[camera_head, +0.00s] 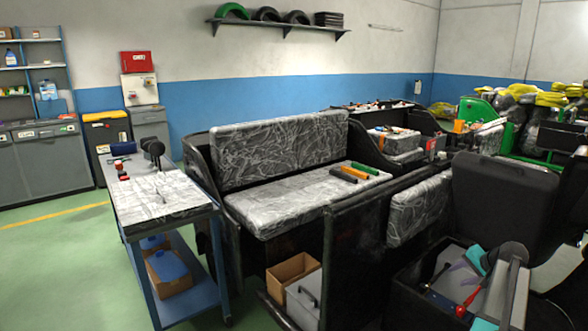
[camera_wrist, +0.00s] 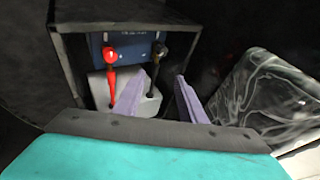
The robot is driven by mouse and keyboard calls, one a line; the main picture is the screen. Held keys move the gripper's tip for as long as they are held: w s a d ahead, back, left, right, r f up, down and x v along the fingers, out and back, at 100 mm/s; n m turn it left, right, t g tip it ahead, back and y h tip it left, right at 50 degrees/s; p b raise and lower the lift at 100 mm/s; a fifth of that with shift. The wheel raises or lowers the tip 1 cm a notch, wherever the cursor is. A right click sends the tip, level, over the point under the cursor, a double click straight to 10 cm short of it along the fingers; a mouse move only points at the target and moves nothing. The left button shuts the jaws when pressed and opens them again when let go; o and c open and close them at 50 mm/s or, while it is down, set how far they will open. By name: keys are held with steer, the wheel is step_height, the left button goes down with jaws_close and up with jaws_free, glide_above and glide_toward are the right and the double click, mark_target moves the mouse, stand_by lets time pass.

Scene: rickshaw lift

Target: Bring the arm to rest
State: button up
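My gripper (camera_wrist: 160,76) shows in the wrist view with its two purple fingers apart and nothing between them. Ahead of it is an open dark compartment holding a red-knobbed lever (camera_wrist: 111,58) and a black-knobbed lever (camera_wrist: 158,52) on a pale block. The left finger overlaps the block in the picture; I cannot tell whether they touch. The red lever (camera_head: 468,297) also shows there, beside the arm.
A plastic-wrapped bench seat (camera_head: 300,195) fills the middle, with tool handles lying on it. A blue workbench (camera_head: 165,205) stands to its left. A black raised panel (camera_head: 500,200) stands close behind my arm. Green floor (camera_head: 60,260) is clear at the left.

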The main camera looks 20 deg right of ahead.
steer(key=w+a+f+n+g+y, duration=0.1)
steer(key=w+a+f, duration=0.3)
steer(key=a, duration=0.3)
steer(key=w+a+f+n+y+p, duration=0.1)
steer(key=w+a+f, duration=0.35)
steer(key=a, duration=0.25)
steer(key=w+a+f+n+g+y, duration=0.1)
steer(key=w+a+f, duration=0.35)
steer(key=a, duration=0.35)
steer(key=s+a+f+n+g+y+p, duration=0.1)
steer(key=s+a+f+n+g, duration=0.1)
steer(key=a+f, duration=0.75)
steer(key=s+a+f+n+g+y+p, duration=0.1)
steer(key=a+f, duration=0.3)
steer(key=a, duration=1.1)
steer(key=s+a+f+n+g, duration=0.2)
steer(key=s+a+f, duration=0.3)
steer(key=s+a, duration=0.35)
steer(key=s+a+f+n+g, duration=0.3)
steer(key=s+a+f, duration=0.3)
steer(key=a, duration=0.4)
steer(key=s+n+g+h+p, duration=0.1)
steer(key=s+n+g+h, duration=0.2)
steer(key=s, duration=1.6)
steer(key=shift+s+a+n+h, duration=0.2)
steer(key=shift+s+n+h, duration=0.1)
steer(key=shift+n, duration=0.1)
